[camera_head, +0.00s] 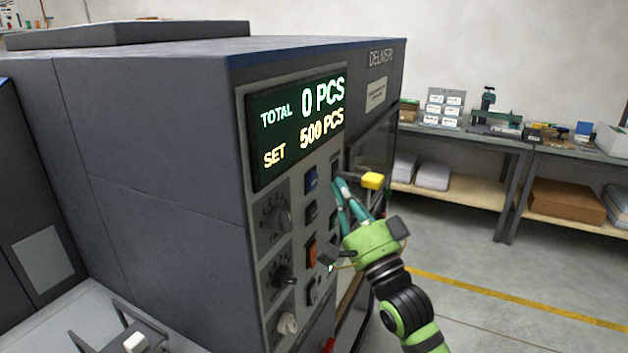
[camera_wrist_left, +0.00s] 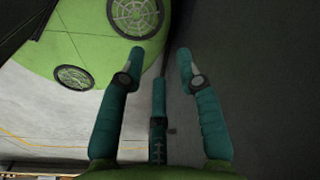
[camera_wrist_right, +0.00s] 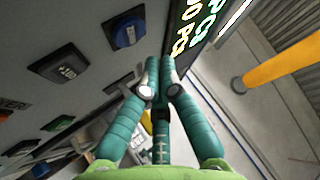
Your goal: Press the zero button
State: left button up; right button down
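The control panel has a display (camera_head: 298,125) reading TOTAL 0 PCS and SET 500 PCS. Below it are a blue button (camera_head: 311,179), a dark button (camera_head: 311,211) and an orange-red switch (camera_head: 310,252). I cannot read which button is marked zero. My right gripper (camera_head: 338,184) is at the panel, right of the blue button, its fingertips together and empty. In the right wrist view the blue button (camera_wrist_right: 125,36) is left of the fingertips, apart from them; contact with the panel is unclear. My left gripper (camera_wrist_left: 160,62) is open and empty.
A yellow-ended bar (camera_head: 372,180) sticks out beside my right gripper. Workbenches (camera_head: 470,137) with boxes and tools stand at the back right. The floor (camera_head: 510,270) to the right is clear.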

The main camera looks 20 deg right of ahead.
jog(key=shift+s+d, duration=1.05)
jog(key=shift+s, duration=0.2)
